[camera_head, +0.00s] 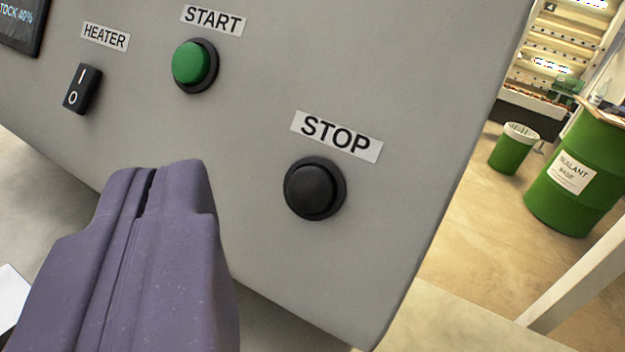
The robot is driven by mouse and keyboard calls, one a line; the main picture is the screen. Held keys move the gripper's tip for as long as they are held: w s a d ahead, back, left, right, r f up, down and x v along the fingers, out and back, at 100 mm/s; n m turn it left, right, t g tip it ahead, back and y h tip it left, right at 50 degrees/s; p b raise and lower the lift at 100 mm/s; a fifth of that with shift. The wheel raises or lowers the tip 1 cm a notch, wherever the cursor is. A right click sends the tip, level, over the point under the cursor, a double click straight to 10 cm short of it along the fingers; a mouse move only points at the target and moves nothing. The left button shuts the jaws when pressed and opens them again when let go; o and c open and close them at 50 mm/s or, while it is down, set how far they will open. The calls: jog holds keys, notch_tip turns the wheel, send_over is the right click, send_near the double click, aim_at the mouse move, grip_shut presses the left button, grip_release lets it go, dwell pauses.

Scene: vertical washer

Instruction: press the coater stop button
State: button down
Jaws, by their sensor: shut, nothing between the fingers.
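How far the tips are from the panel is hard to tell.
A green button (194,66) under a START label and a black HEATER rocker switch (82,88) are on the same panel. A dark screen (22,25) is at the top left. A green barrel (580,170) and a green bin (515,149) stand on the floor beyond the panel's right edge.

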aim_at(301, 211)
jog(key=w+d+f, duration=0.1)
jog(key=w, duration=0.1)
jog(key=w+d+f+b, duration=0.1)
jog(key=w, duration=0.1)
jog(key=w+f, duration=0.1)
jog(key=w, duration=0.1)
jog(key=shift+w+d+f, duration=0.3)
jog(key=shift+d, duration=0.1)
jog(key=shift+w, duration=0.1)
dwell(1.7)
jog(key=shift+w+d+f, duration=0.15)
jog(key=shift+w+f, duration=0.05)
jog(key=shift+w+d+f, duration=0.15)
jog(key=shift+w+f, duration=0.05)
jog(key=shift+w, duration=0.2)
dwell(0.9)
dwell(0.4)
jog(key=shift+s+a+r, duration=0.3)
jog(key=shift+s+r, duration=0.1)
jog(key=shift+s, duration=0.35)
jog(key=shift+s+a+r+p, duration=0.15)
jog(key=shift+s+a+r, duration=0.2)
jog(key=shift+s, duration=0.35)
jog(key=shift+s+a+r+p, duration=0.1)
jog(key=shift+s+a+r, duration=0.25)
jog(key=shift+s, duration=0.3)
jog(key=shift+s+a+r+p, duration=0.2)
jog(key=shift+s+r, duration=0.2)
jog(key=shift+s, duration=0.3)
